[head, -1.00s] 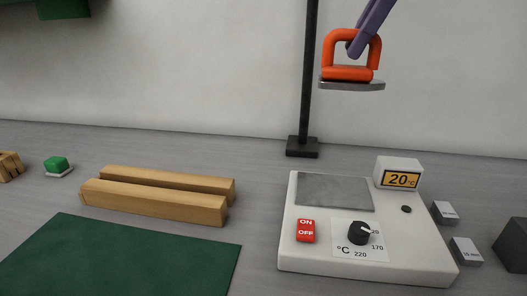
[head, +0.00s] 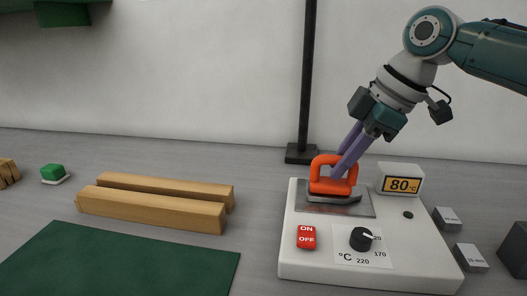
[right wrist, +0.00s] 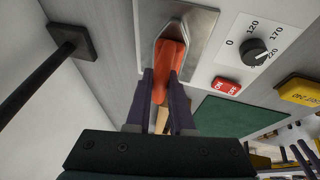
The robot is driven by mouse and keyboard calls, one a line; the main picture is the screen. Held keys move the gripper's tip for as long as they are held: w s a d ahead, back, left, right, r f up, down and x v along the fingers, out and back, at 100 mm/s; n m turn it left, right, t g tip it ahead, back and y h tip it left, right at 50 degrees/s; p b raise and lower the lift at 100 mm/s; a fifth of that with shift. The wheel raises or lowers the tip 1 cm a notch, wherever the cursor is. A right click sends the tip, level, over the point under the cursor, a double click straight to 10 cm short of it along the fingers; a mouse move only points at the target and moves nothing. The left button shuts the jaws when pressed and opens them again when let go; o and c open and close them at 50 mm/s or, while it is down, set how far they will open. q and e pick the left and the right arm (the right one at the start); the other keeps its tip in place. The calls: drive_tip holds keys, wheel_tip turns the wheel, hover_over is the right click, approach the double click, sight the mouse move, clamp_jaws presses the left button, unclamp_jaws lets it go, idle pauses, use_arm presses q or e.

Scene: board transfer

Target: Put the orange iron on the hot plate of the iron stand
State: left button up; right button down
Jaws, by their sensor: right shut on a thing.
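The orange iron (head: 334,188) has a loop handle and a flat metal sole. It is over the grey hot plate (head: 368,202) of the white iron stand (head: 290,255); I cannot tell whether the sole fully rests on it. My right gripper (head: 346,163) is shut on the iron's handle, its purple fingers coming down from the upper right. In the right wrist view the iron (right wrist: 170,58) lies between the fingers, with its pointed sole over the hot plate (right wrist: 205,30). My left gripper is not in view.

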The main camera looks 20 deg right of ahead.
drive_tip(key=c, duration=0.8)
unclamp_jaws()
drive_tip(key=shift+f, duration=0.1)
drive_tip(key=p+v, duration=0.1)
drive_tip(key=v, duration=1.1)
